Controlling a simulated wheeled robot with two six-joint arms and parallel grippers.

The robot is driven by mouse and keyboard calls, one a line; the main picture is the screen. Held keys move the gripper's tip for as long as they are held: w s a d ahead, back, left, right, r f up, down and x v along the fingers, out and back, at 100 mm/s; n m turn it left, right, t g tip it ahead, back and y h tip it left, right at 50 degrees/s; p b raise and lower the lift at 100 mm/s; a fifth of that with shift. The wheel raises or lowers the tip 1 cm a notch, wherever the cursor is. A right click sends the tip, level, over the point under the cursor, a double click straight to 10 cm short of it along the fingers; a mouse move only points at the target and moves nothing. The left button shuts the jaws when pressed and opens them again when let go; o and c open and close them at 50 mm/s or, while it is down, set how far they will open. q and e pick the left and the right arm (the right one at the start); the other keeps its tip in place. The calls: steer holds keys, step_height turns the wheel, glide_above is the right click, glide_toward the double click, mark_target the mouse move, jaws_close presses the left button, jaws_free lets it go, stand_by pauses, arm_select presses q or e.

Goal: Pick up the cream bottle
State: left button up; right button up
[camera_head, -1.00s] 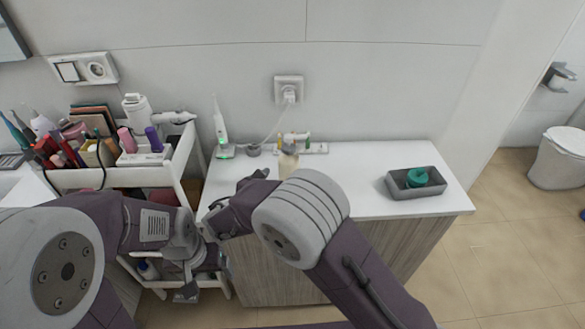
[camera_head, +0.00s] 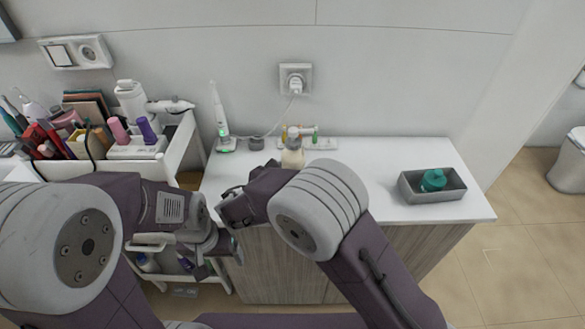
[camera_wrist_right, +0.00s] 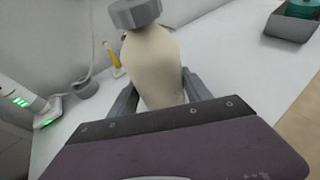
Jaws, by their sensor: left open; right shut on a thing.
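The cream bottle (camera_head: 292,158), pale with a grey cap, is near the counter's back middle in the head view, its lower part hidden behind my right arm. In the right wrist view the bottle (camera_wrist_right: 152,62) stands between the two grey fingers of my right gripper (camera_wrist_right: 158,92), which is shut on its body. I cannot tell whether its base touches the counter. My left gripper (camera_head: 192,268) is open, low beside the cart and well away from the bottle; its fingers are partly hidden.
A crowded cart (camera_head: 178,150) stands left. The counter's middle right is clear.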

mark_target(296, 159)
steer(key=shift+w+d+f, duration=0.2)
steer(key=shift+f, duration=0.1)
jaws_close()
steer(key=shift+s+a+r, duration=0.1)
steer(key=shift+r, duration=0.35)
steer(key=r, duration=0.2)
steer(key=d+r, duration=0.1)
steer(key=r, duration=0.1)
steer(key=shift+s, duration=0.1)
steer(key=s+d+r, duration=0.5)
steer(key=d+r, duration=0.1)
steer(key=d, duration=0.3)
steer(key=shift+s+r+p, duration=0.15)
steer(key=shift+s+p, duration=0.15)
steer(key=shift+p, duration=0.05)
